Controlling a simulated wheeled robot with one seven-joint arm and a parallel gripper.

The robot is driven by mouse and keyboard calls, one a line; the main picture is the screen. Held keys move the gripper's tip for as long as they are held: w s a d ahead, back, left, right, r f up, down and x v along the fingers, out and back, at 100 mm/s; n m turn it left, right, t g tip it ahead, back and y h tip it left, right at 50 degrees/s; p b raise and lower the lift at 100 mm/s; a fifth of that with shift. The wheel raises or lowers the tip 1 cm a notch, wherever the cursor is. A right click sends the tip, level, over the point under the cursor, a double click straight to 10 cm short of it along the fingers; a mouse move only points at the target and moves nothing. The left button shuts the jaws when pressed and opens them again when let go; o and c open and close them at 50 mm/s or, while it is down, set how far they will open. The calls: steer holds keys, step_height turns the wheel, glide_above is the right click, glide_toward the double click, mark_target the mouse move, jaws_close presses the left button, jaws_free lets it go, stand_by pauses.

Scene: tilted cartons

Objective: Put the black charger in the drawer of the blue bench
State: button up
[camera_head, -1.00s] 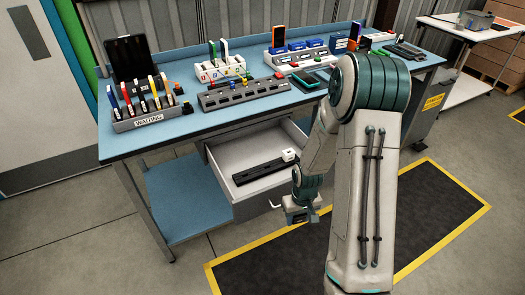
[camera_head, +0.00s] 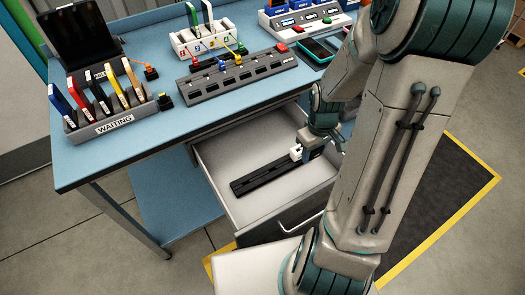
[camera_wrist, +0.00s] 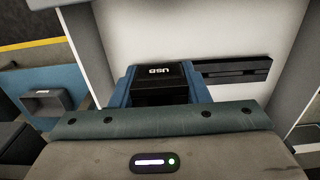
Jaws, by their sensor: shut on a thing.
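The black charger (camera_wrist: 165,71), marked USB, is held between the blue fingers of my gripper (camera_wrist: 160,92) in the wrist view. In the head view my gripper (camera_head: 311,150) is over the right back part of the open drawer (camera_head: 222,166). The charger cannot be made out there. The drawer is pulled out from under the top of the blue bench (camera_head: 115,160). Its pale floor shows below the charger in the wrist view. I cannot tell how high the charger is above it.
A long black strip (camera_head: 268,176) lies in the drawer, with a small white block (camera_head: 296,153) at its far end. The drawer floor in front of the strip is clear. The bench top holds a WAITING rack (camera_head: 112,125) and a grey slotted strip (camera_head: 238,76).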

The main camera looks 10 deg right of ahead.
steer(key=b, duration=0.1)
glide_above(273, 165)
steer(key=s, duration=0.2)
steer(key=f, duration=0.7)
steer(key=shift+w+a, duration=0.1)
steer(key=shift+a, duration=0.25)
steer(key=shift+f, duration=2)
steer(key=shift+b, duration=0.3)
